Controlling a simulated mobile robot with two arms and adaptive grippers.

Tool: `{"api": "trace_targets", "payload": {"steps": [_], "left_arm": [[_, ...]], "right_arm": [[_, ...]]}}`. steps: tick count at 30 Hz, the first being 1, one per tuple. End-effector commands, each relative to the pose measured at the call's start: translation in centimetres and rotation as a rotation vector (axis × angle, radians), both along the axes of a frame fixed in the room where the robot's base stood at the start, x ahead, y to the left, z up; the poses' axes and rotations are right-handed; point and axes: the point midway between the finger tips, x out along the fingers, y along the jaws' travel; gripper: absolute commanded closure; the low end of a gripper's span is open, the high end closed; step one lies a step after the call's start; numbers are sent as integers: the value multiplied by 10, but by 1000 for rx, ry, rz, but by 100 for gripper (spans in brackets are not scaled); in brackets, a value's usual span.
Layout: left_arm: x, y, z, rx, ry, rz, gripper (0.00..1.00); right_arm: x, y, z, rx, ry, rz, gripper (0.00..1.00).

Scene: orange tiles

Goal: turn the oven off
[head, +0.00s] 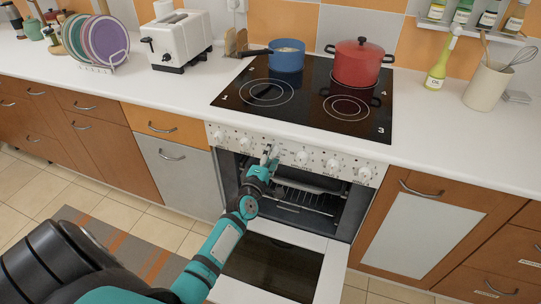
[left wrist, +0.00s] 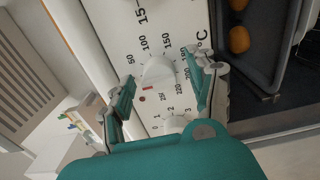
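The oven (head: 290,195) stands under the cooktop, with its door (head: 270,265) open. Its white front panel (head: 232,138) carries a row of white knobs. In the left wrist view, a white temperature knob (left wrist: 158,73) is ringed by numbers from 50 to 250 and a °C mark. A second knob (left wrist: 175,123) sits below it, with small numbers. My left gripper (head: 270,153) is at the panel. Its fingers, also in the left wrist view (left wrist: 163,72), are apart on either side of the temperature knob; whether they touch it I cannot tell. My right gripper is out of view.
A red pot (head: 357,64) and a blue pan (head: 287,56) stand on the black cooktop (head: 308,105). A toaster (head: 176,40) and a plate rack (head: 98,66) are to the left. Orange food (left wrist: 239,39) shows in the oven in the left wrist view. The open door juts over the floor.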

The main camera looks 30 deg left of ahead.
Motion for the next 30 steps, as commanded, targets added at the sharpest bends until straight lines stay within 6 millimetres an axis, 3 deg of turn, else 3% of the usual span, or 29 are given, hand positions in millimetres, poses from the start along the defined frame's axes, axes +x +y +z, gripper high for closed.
{"api": "trace_targets", "payload": {"steps": [8, 21, 30], "left_arm": [[-7, -2, 0, 0, -1, 0, 42], [-90, -22, -1, 1, 2, 0, 42], [-116, -28, 0, 0, 0, 0, 42]], "right_arm": [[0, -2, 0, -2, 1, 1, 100], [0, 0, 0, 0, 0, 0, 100], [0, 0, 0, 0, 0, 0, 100]]}}
